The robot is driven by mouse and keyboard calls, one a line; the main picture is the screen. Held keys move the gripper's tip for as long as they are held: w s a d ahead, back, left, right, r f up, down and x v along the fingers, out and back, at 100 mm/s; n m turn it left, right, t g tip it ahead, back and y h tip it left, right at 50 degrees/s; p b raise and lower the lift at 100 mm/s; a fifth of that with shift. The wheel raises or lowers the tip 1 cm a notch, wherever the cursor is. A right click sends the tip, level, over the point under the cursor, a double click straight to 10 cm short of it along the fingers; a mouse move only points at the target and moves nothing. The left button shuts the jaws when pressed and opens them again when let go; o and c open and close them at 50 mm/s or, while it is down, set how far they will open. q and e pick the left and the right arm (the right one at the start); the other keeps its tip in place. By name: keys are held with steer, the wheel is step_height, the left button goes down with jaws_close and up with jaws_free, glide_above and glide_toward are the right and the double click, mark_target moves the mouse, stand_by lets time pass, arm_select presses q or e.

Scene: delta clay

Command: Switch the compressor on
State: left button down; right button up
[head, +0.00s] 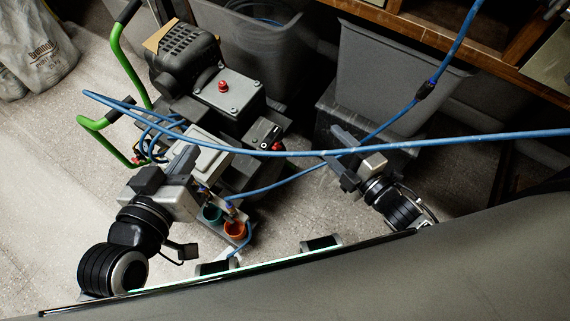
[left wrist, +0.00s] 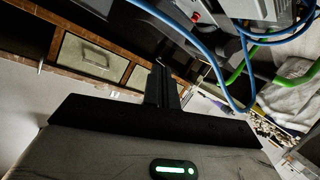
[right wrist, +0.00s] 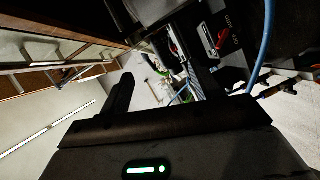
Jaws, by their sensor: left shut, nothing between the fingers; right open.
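The compressor (head: 186,54) stands at upper left in the head view, with a black motor and green handles. A grey box with a red button (head: 222,86) sits on it. A small black switch box (head: 266,131) with light markings and a red part beside it is lower right. The right wrist view shows a pale-framed switch (right wrist: 208,38) with lettering nearby; its position is unclear. My left gripper (head: 190,154) is shut and empty over the compressor's lower left; its closed fingers show in the left wrist view (left wrist: 161,87). My right gripper (head: 338,156) is open and empty, right of the switch box.
A blue hose (head: 385,146) crosses between the grippers and the compressor, with loops at left. Grey bins (head: 385,72) and a wooden shelf (head: 500,62) stand behind.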

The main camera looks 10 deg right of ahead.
step_height(320, 180, down, 14)
steer(key=s+d+n+g+y+b, duration=0.1)
steer(key=d+n+g+y+b, duration=0.1)
steer(key=n+y+b, duration=0.9)
steer(key=n+h, duration=0.4)
glide_toward(280, 147)
arm_select(q)
steer(key=d+t+h, duration=0.1)
steer(key=w+d+m+t+h+b, duration=0.1)
steer(key=t+h, duration=0.1)
steer(key=shift+w+d+f+h+b, duration=0.1)
steer(key=shift+w+f+h+b, duration=0.1)
steer(key=shift+f+h+b, duration=0.15)
arm_select(e)
steer(key=shift+g, duration=0.3)
steer(key=x, duration=0.8)
steer(key=shift+r, duration=0.2)
steer(key=c, duration=1)
